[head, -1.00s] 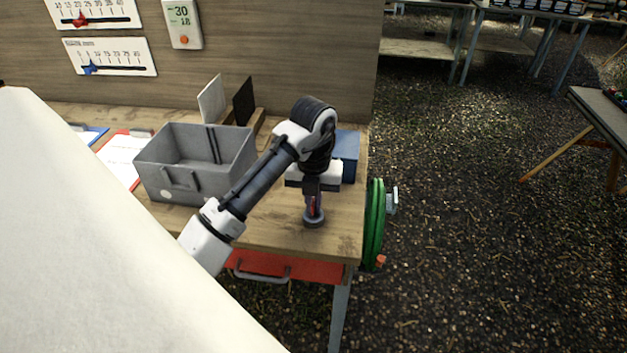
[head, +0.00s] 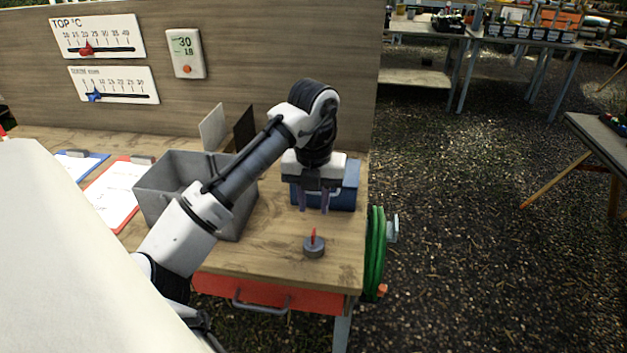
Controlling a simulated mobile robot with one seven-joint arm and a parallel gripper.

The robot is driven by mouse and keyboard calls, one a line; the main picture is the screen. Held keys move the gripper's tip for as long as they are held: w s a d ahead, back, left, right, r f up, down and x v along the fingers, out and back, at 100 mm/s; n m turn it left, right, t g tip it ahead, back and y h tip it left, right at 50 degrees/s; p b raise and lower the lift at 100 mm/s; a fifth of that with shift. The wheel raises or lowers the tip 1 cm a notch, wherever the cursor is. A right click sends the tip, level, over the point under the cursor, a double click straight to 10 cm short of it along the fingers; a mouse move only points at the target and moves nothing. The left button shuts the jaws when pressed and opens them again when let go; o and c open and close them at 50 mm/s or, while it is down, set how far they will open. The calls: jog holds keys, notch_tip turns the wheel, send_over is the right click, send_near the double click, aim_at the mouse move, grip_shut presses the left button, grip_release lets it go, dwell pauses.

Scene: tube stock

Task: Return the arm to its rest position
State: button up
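My gripper (head: 314,207) hangs from my arm above the right part of the wooden bench (head: 270,250). Its two fingers point down and stand apart, with nothing visible between them. Below it, a small round grey object with a red upright piece (head: 314,245) stands on the bench top, apart from the fingers. Behind the gripper is a blue box (head: 346,190), partly hidden by it. My forearm crosses in front of the grey bin.
A grey bin (head: 158,215) stands left of the gripper. Red (head: 113,195) and blue (head: 84,165) clipboards lie further left. A panel (head: 290,60) with gauges backs the bench. A green hose (head: 375,255) hangs at its right edge. Bench top around the small grey object is clear.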

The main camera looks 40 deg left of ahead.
jog(key=shift+r, duration=2.75)
